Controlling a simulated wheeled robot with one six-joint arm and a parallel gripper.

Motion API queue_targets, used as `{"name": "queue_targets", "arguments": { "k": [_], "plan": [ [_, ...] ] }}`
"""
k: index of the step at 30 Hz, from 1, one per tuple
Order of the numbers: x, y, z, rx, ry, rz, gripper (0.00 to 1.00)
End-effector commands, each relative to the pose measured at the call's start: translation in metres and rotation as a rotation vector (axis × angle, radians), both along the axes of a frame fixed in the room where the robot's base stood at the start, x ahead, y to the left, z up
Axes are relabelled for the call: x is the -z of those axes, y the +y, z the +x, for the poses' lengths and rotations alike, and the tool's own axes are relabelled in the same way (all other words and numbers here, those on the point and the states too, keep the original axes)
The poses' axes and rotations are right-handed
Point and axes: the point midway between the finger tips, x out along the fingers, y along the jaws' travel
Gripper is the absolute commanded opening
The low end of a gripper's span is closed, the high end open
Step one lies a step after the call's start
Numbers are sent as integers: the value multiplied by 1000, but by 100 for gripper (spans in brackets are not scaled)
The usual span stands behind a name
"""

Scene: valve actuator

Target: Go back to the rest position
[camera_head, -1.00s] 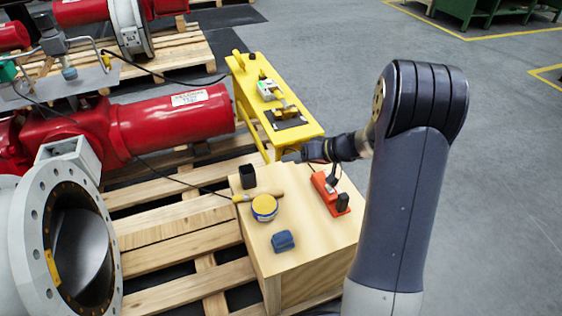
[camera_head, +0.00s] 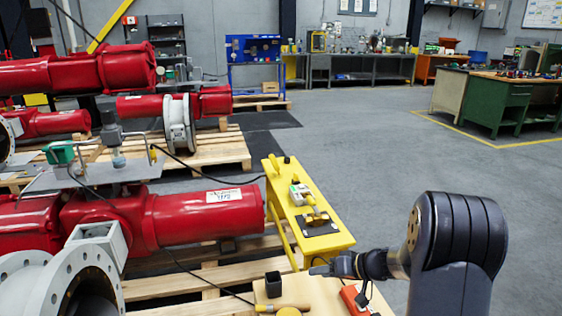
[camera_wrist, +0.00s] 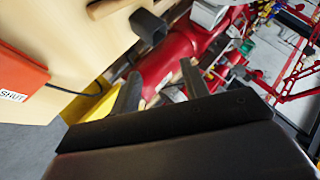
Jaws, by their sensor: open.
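My gripper (camera_head: 322,267) is held out over the back of the light wooden box top (camera_head: 335,290) in the head view. In the wrist view my gripper (camera_wrist: 160,90) shows two dark fingers spread apart with nothing between them. My dark arm rises at the lower right of the head view. An orange block (camera_head: 355,300) lies on the box, partly hidden by my arm.
A yellow bench (camera_head: 290,190) with small parts stands behind the box. Red valve actuators (camera_head: 180,215) on pallets fill the left. A wooden-handled tool (camera_head: 285,307) lies at the bottom edge. The grey floor to the right is open up to a green workbench (camera_head: 500,105).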

Motion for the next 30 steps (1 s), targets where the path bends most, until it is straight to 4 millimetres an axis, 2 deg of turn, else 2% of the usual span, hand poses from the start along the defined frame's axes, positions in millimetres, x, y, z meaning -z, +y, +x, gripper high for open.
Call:
{"name": "queue_targets", "arguments": {
  "k": [12,17,19,30],
  "plan": [
    [51,58,36,-2,1,0,43],
    [56,56,36,1,-1,-1,43],
    [49,56,36,1,-1,0,43],
    [49,56,36,1,0,-1,43]
  ]
}}
